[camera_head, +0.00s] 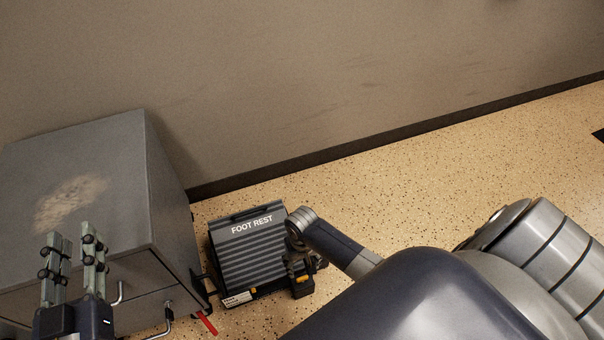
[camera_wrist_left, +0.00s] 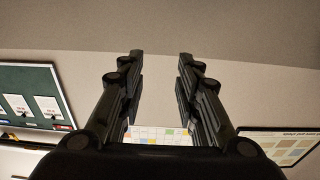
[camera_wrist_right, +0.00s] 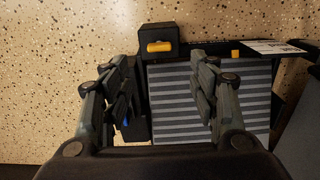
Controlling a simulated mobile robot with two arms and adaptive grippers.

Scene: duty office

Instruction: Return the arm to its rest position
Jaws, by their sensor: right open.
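My left gripper (camera_head: 74,245) points upward in front of the grey cabinet in the head view. In the left wrist view its fingers (camera_wrist_left: 160,65) stand apart with nothing between them. My right arm reaches in from the right in the head view, with its wrist at the right edge of the foot rest (camera_head: 247,250). In the right wrist view my right gripper (camera_wrist_right: 157,70) is open and empty, over the side of the ribbed foot rest (camera_wrist_right: 180,105). Its right finger covers part of the ribs. Whether the fingers touch it I cannot tell.
A grey metal cabinet (camera_head: 75,180) with a worn top stands left of the foot rest. A black box with an orange part (camera_wrist_right: 158,40) adjoins the foot rest. A red strip (camera_head: 206,323) lies by the cabinet. Speckled floor (camera_head: 400,195) is clear along the wall.

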